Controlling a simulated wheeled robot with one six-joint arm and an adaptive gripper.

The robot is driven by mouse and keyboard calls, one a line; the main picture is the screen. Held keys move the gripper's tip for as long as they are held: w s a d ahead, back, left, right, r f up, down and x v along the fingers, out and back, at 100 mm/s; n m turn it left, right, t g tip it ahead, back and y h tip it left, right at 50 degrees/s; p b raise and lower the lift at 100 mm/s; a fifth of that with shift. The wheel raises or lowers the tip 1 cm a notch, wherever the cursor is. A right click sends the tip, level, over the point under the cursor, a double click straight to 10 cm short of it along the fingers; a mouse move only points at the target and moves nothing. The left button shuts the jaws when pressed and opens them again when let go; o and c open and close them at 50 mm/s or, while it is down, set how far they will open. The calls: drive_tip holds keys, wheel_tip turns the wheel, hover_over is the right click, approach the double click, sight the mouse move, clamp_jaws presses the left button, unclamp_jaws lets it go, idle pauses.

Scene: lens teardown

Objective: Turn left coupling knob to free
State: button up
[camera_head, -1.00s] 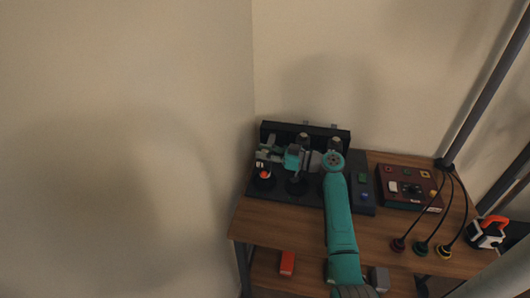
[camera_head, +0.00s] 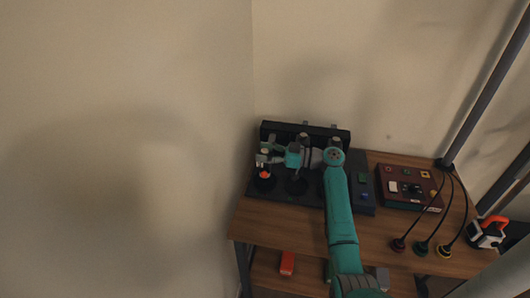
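A dark fixture (camera_head: 310,192) stands at the back left of the wooden table, with a low dark back wall. At its left end is a round dark post with an orange-red top (camera_head: 264,175), which appears to be the left coupling knob. My gripper (camera_head: 263,158) is at this left post, just above and behind the orange-red part in the picture. The fingers are small and partly merge with the fixture, so I cannot tell whether they touch or grip the knob. My teal arm hides part of the fixture's middle and right.
A dark red control box (camera_head: 409,187) and a narrow dark panel with buttons (camera_head: 362,190) are to the right. Several cabled plugs (camera_head: 421,248) lie at the front right, beside an orange-and-white device (camera_head: 487,232). A red-orange block (camera_head: 287,263) is below the table's front edge.

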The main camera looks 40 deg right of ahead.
drive_tip(key=v, duration=1.2)
drive_tip(key=shift+d, duration=0.1)
